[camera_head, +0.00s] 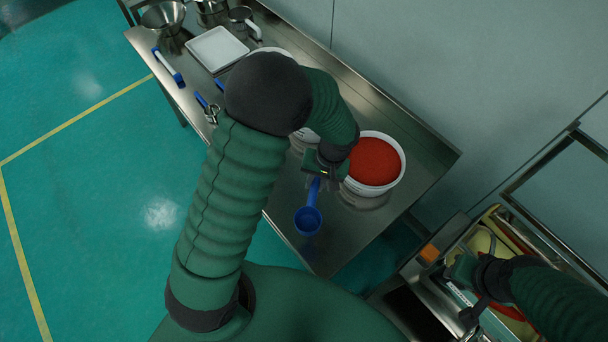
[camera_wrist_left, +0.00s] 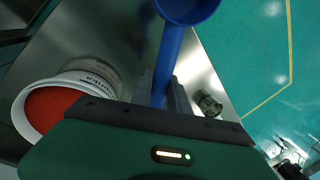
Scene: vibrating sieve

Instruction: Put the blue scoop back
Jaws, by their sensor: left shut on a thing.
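The blue scoop (camera_head: 308,220) shows in the head view above the steel table, its bowl toward the front edge and its handle running up into my left gripper (camera_head: 318,180). In the left wrist view the scoop handle (camera_wrist_left: 168,65) lies between the two fingers of my left gripper (camera_wrist_left: 165,90), which are shut on it. The scoop bowl is cut off by the top edge there. I cannot tell whether the scoop touches the table. My right gripper (camera_head: 468,285) is at the lower right by the machine; its fingers are too unclear to read.
A white bucket of red powder (camera_head: 402,170) stands just right of my left gripper. The steel table (camera_head: 350,235) also bears a white tray (camera_head: 216,48), a steel funnel (camera_head: 164,18) and blue-handled tools (camera_head: 168,68). My left arm hides the table's middle. The sieve machine (camera_head: 505,235) is at the right.

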